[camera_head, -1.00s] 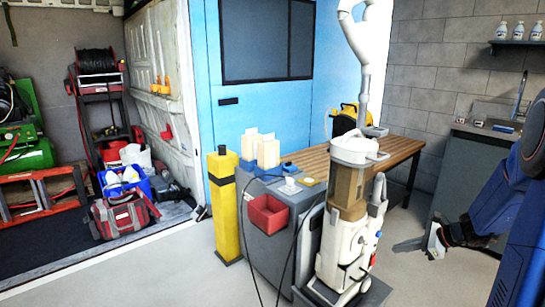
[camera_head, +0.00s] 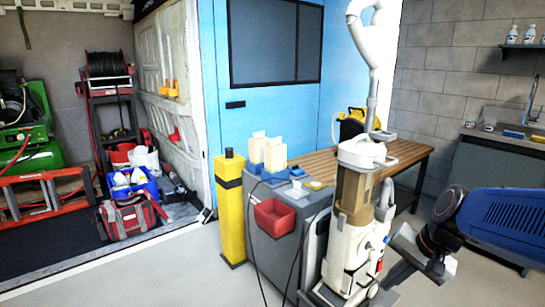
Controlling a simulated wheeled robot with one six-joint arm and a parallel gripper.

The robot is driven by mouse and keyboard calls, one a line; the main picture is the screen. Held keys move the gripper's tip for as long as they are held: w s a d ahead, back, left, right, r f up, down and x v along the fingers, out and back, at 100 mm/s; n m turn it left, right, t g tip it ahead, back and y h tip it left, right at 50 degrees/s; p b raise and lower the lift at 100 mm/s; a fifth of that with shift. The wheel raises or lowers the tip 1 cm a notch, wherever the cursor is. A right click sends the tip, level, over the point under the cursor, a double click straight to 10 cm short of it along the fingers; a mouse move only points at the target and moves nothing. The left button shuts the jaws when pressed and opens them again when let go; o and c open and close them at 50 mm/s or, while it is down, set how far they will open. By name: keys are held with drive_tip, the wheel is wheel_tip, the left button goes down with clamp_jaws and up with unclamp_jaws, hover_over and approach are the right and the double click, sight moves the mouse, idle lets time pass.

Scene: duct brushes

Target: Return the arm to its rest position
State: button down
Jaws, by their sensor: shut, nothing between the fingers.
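My arm is blue and dark and reaches in from the right edge, lying nearly level at the lower right. My gripper (camera_head: 398,272) is at its left end, low over the floor and just right of the white machine. It is shut, with nothing seen in it. The white machine (camera_head: 350,240) has a brown cylinder and a white hose rising from its top. In the picture my gripper is close beside its lower right side; I cannot tell the gap in depth.
A wooden bench (camera_head: 405,153) stands behind the machine. A grey cabinet (camera_head: 275,225) with a red bin (camera_head: 274,217) and a yellow post (camera_head: 231,210) are to its left. A sink counter (camera_head: 490,170) is at the back right. Grey floor lies open at left front.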

drive_tip(key=s+r+n+t+h, duration=0.1)
drive_tip(key=s+r+n+h, duration=0.1)
drive_tip(key=s+n, duration=0.6)
drive_tip(key=shift+s+d+t+h, duration=0.3)
drive_tip(key=shift+s+h, duration=0.4)
drive_tip(key=shift+s, duration=1.05)
